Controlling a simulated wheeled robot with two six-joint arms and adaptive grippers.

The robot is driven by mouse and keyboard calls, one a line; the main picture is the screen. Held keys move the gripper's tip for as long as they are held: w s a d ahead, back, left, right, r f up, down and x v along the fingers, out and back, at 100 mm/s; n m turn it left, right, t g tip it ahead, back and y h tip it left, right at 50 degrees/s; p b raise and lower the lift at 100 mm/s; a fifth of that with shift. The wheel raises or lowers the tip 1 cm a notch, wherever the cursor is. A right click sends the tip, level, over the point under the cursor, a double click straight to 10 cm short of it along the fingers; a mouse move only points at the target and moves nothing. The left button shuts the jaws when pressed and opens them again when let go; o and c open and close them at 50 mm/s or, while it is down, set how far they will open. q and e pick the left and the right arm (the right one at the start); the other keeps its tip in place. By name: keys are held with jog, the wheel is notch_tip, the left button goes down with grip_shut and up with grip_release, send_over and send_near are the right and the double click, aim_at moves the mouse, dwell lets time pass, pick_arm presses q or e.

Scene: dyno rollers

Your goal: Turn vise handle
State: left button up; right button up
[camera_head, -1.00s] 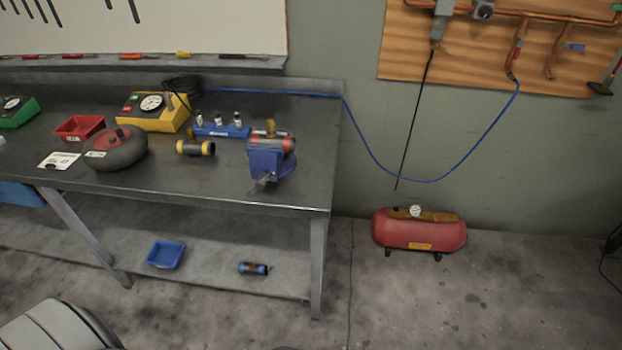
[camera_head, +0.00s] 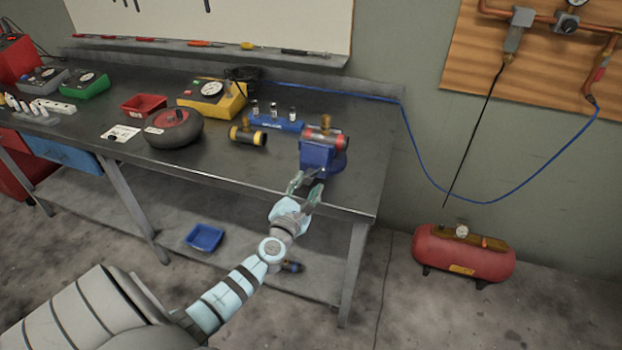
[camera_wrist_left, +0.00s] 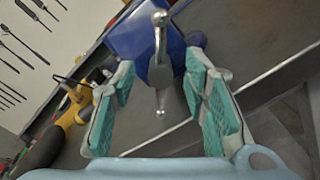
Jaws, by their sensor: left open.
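The blue vise (camera_head: 322,158) stands near the right end of the workbench, holding a red-banded dark cylinder with a brass fitting (camera_head: 326,132). My left gripper (camera_head: 306,185) is just in front of the vise, at the bench's front edge. In the left wrist view the vise (camera_wrist_left: 140,40) is straight ahead. Its metal handle bar (camera_wrist_left: 160,60), with rounded ends, lies between the two open, teal-padded fingers of my left gripper (camera_wrist_left: 165,108). I see gaps between the bar and both pads. My right gripper does not show.
The steel workbench (camera_head: 240,165) also bears a yellow gauge box (camera_head: 212,98), a yellow-ended cylinder (camera_head: 248,136), a dark round tank (camera_head: 173,129) and a red tray (camera_head: 144,104). A red compressor tank (camera_head: 463,254) stands on the floor at right. A blue hose (camera_head: 480,199) hangs along the wall.

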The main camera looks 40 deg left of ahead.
aim_at(311, 178)
pick_arm(q)
jog(key=x, duration=0.3)
jog(key=shift+w+f+b, duration=0.15)
jog(key=shift+f+b, duration=0.05)
jog(key=shift+b, duration=0.15)
jog(key=shift+w+a+r, duration=0.15)
jog(key=shift+w, duration=0.3)
jog(key=shift+c, duration=0.6)
grip_shut()
jog(key=shift+m, duration=0.4)
